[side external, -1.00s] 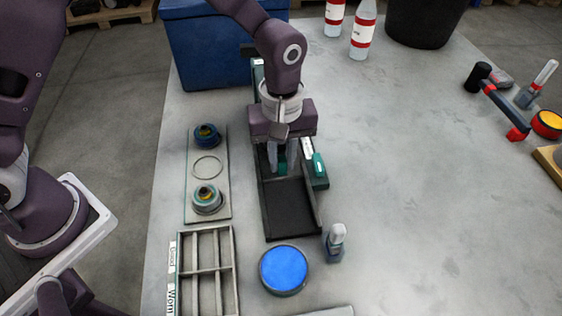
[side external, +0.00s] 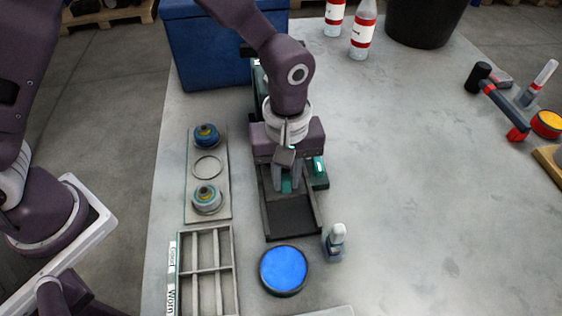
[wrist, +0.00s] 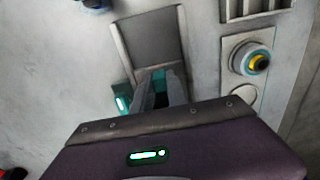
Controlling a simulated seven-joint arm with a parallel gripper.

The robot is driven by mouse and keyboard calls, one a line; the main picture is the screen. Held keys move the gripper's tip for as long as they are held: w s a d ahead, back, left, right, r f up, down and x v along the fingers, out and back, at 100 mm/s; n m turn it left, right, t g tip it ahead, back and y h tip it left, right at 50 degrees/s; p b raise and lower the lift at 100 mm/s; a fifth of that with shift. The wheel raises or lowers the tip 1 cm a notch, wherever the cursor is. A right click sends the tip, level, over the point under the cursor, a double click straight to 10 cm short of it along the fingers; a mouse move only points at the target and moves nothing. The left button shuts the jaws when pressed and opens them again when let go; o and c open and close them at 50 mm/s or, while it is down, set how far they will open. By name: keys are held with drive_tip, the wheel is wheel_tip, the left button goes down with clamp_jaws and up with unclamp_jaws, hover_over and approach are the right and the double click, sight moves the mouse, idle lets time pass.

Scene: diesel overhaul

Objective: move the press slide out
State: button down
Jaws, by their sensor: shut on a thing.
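The press slide is a dark tray-like track with raised edges, and its bare dark bed (side external: 290,217) shows in front of my gripper; it also shows in the wrist view (wrist: 148,42). A teal piece (side external: 288,184) sits on the track between my fingers. My gripper (side external: 289,188) points down over the track and is shut on this teal piece, which the wrist view also shows between the fingers (wrist: 160,92). The fingers hide most of the piece. The press body (side external: 258,75) behind is mostly hidden by my arm.
A teal box with a lit panel (side external: 319,172) stands right of the track. Left is a plate (side external: 190,212) with ringed parts. In front are a blue round pad (side external: 284,269), a small bottle (side external: 335,243) and a divided tray (side external: 231,262). The table's right middle is clear.

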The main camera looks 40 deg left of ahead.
drive_tip(key=shift+s+d, duration=1.15)
drive_tip(key=shift+d, duration=0.05)
drive_tip(key=shift+s+d, duration=1.25)
drive_tip(key=c, duration=1.4)
unclamp_jaws()
drive_tip(key=shift+s, duration=0.1)
drive_tip(key=shift+o, duration=0.2)
drive_tip(key=shift+r, duration=2.75)
